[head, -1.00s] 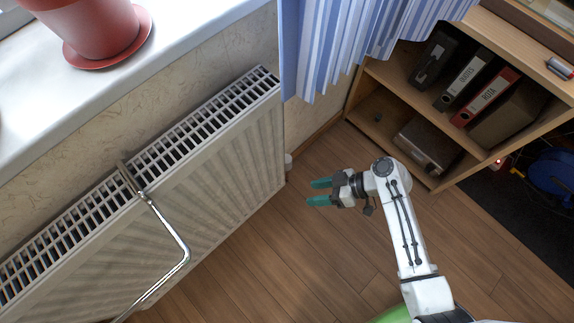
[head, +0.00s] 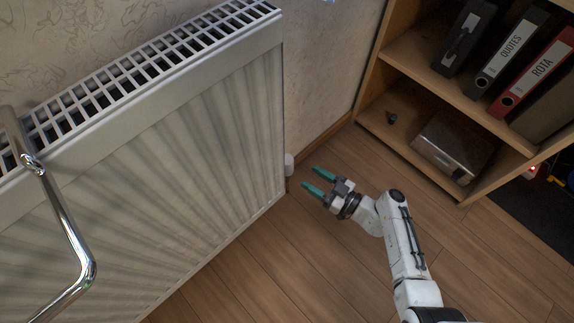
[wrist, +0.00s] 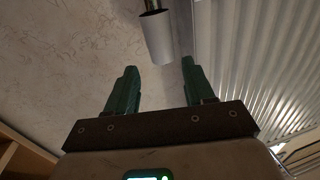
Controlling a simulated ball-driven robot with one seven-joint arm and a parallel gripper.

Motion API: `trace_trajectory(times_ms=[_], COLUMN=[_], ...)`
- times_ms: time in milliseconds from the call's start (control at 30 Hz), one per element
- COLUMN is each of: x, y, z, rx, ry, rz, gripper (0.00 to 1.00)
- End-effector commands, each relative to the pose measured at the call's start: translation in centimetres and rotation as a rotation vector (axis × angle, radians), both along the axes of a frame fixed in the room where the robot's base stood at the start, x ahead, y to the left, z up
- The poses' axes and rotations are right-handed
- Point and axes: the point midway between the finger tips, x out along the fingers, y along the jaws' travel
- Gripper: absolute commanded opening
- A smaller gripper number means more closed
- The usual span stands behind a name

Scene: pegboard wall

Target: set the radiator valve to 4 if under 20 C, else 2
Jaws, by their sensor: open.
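The radiator valve (head: 289,164) is a small white cylinder at the lower right end of the white radiator (head: 190,150). It also shows in the wrist view as a pale grey cylinder (wrist: 157,38) on a darker stem, beyond the fingertips and roughly between them. No number can be read on it. My gripper (head: 312,179) has two green fingers, spread apart and empty. In the head view its tips are just right of the valve and apart from it. The wrist view shows the same gripper (wrist: 159,68) with nothing between its fingers. No temperature reading can be made out.
A wooden shelf unit (head: 395,160) with binders (head: 505,60) and a metal box (head: 450,147) stands right of my arm. A chrome rail (head: 75,240) hangs on the radiator's left part. The patterned wall is behind the valve. Wooden floor (head: 260,265) lies free in front.

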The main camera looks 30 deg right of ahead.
Motion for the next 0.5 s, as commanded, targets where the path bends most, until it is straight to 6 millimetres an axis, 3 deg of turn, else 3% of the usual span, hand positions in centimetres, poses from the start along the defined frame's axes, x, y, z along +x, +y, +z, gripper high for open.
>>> trace_trajectory(times_ms=[500], x=[7.4], y=[4.2], z=[0.0], rx=[0.000], ry=[-0.001], rz=[0.004], gripper=[0.53])
